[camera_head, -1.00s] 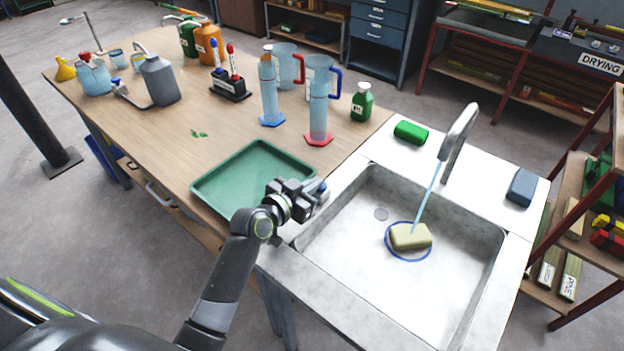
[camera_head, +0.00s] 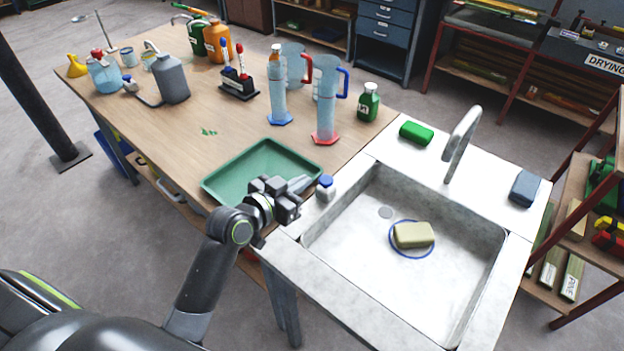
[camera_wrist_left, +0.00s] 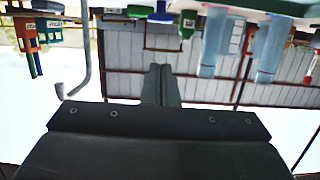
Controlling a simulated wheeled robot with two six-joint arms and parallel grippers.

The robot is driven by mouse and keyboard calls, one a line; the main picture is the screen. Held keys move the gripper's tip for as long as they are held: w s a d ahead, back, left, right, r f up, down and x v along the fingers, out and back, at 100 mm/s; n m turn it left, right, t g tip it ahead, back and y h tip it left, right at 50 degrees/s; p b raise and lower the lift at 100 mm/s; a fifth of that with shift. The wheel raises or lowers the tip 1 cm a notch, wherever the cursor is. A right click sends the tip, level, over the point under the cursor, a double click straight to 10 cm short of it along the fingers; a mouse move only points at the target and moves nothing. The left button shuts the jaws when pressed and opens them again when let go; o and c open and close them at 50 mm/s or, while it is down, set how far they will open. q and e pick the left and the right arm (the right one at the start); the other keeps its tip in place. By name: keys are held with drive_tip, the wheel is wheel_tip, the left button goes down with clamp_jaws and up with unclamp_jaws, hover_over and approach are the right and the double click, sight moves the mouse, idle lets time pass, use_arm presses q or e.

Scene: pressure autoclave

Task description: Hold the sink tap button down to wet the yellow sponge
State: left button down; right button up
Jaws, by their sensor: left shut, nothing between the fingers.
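The yellow sponge (camera_head: 414,235) lies on the sink (camera_head: 345,275) floor inside a blue ring. The curved grey tap (camera_head: 462,140) stands at the sink's back edge, and no water runs from it. The tap button (camera_head: 325,183), blue-topped on a pale body, stands at the sink's left rim. My left gripper (camera_head: 306,183) is shut and empty just left of the button, with a small gap seeming to lie between them. In the left wrist view its closed fingers (camera_wrist_left: 161,85) point forward, and the picture is upside down. My right gripper is not in view.
A green tray (camera_head: 212,187) lies on the wooden table behind my left gripper. Measuring cylinders (camera_head: 327,110) and a green bottle (camera_head: 368,103) stand farther back. A green block (camera_head: 416,132) and a dark blue block (camera_head: 524,188) lie on the sink's back ledge.

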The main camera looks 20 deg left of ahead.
use_arm(q)
drive_tip(key=shift+v, duration=1.6)
drive_tip(key=shift+r, duration=0.15)
drive_tip(key=s+a+f+n+g+y, duration=0.2)
drive_tip(key=s+a+f+g, duration=0.15)
drive_tip(key=s, duration=0.55)
drive_tip(key=s+a+f+n+g+y, duration=0.1)
drive_tip(key=s+a+f+g+y, duration=0.25)
drive_tip(key=s, duration=0.65)
drive_tip(key=s+a+f+n+g+y, duration=0.1)
drive_tip(key=s+f+n+g+y, duration=0.1)
drive_tip(key=s+f+g, duration=0.5)
wheel_tip(320, 180, down, 22)
drive_tip(key=a+t, duration=0.2)
drive_tip(key=s+d+f+g+h, duration=0.1)
drive_tip(key=s+f, duration=1.5)
drive_tip(key=f, duration=0.1)
drive_tip(key=shift+s+d+f, duration=0.15)
drive_tip(key=shift+d+f, duration=0.05)
drive_tip(key=shift+f, duration=0.1)
